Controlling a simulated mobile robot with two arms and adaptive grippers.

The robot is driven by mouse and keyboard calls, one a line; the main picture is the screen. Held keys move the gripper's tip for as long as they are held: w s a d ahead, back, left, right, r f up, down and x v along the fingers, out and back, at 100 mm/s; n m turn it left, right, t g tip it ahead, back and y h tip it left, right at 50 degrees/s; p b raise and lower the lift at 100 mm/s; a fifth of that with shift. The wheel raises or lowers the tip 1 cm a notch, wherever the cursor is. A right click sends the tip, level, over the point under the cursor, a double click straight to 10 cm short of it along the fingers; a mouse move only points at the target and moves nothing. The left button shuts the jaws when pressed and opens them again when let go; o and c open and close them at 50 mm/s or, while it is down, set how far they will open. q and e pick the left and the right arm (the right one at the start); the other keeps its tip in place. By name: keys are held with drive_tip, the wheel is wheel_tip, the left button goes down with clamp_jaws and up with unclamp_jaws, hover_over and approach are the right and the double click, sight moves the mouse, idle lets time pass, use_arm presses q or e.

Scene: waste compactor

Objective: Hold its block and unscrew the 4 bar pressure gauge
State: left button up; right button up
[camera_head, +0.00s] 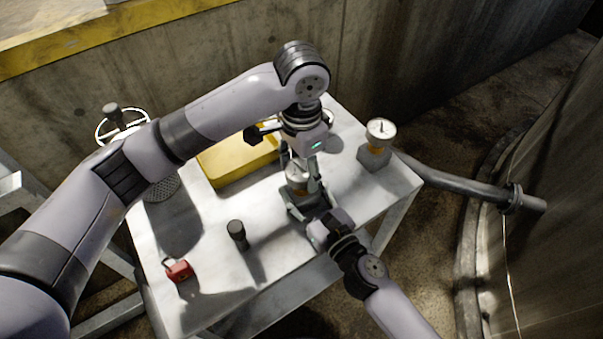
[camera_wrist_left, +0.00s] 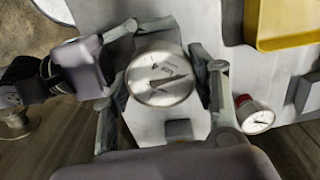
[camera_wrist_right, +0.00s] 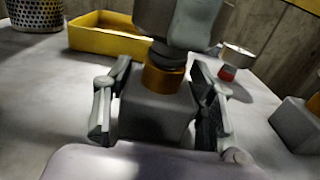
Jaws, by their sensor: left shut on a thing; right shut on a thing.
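A round white-faced gauge (camera_wrist_left: 160,78) sits upright on a grey block (camera_wrist_right: 157,112) at the middle of the table, with a brass-coloured collar (camera_wrist_right: 163,78) between them. Its dial shows a dark needle, but I cannot read its range for sure. My left gripper (camera_head: 299,171) reaches down from above and is shut on the gauge, one finger on each side. My right gripper (camera_head: 306,199) comes in low from the front and is shut on the block, one finger along each side. In the head view the grippers hide much of the gauge and block.
Another gauge (camera_head: 381,131) stands on its own block (camera_head: 374,160) at the right. A red-collared gauge (camera_wrist_left: 255,115) stands behind. A yellow tray (camera_head: 232,176), a dark knob-like piece (camera_head: 237,231) and a red padlock (camera_head: 179,270) lie left. The table's front right is clear.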

sight(301, 169)
use_arm(q)
drive_tip(key=n, duration=0.4)
drive_tip(key=shift+n, duration=0.6)
drive_tip(key=n, duration=0.2)
drive_tip(key=shift+n, duration=0.4)
drive_tip(key=shift+r, duration=0.5)
drive_tip(key=shift+r, duration=2.4)
use_arm(e)
drive_tip(key=o, duration=1.3)
